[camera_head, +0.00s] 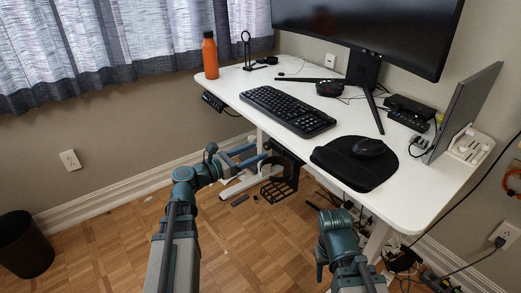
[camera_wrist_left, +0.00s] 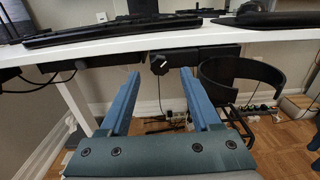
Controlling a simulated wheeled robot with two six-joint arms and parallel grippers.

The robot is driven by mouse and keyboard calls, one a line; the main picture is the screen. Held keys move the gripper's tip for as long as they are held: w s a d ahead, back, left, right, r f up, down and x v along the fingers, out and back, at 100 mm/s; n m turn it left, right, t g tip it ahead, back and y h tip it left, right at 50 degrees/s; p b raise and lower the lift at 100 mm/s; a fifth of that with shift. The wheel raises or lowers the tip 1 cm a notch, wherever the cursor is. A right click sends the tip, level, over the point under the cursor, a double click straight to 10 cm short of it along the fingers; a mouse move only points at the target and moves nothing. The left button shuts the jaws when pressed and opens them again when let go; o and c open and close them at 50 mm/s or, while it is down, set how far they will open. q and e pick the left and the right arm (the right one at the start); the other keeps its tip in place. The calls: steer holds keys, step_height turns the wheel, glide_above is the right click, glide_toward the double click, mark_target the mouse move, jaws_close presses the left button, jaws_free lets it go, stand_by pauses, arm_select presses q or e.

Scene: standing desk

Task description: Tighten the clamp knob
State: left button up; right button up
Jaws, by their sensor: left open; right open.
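The black clamp knob (camera_wrist_left: 160,64) hangs under the front edge of the white desk (camera_wrist_left: 200,43) in the left wrist view. It lies ahead of my left gripper (camera_wrist_left: 160,76), between the lines of its two blue fingers and beyond their tips. The fingers are spread with nothing between them. In the head view my left gripper (camera_head: 252,156) is at the desk's front edge, beside the black cup holder (camera_head: 282,182); the knob is not clear there. My right arm (camera_head: 340,238) is at the lower right, its gripper fingers not visible.
The cup holder's ring (camera_wrist_left: 245,75) is close right of my left gripper's fingers. A keyboard (camera_head: 288,110), black mouse pad (camera_head: 350,170) and orange bottle (camera_head: 210,56) are on the desk. Cables and small items lie on the floor beneath. Floor left of the desk is mostly clear.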

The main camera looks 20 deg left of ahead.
mark_target(268, 146)
arm_select(q)
steer(key=shift+x, duration=1.45)
jaws_close()
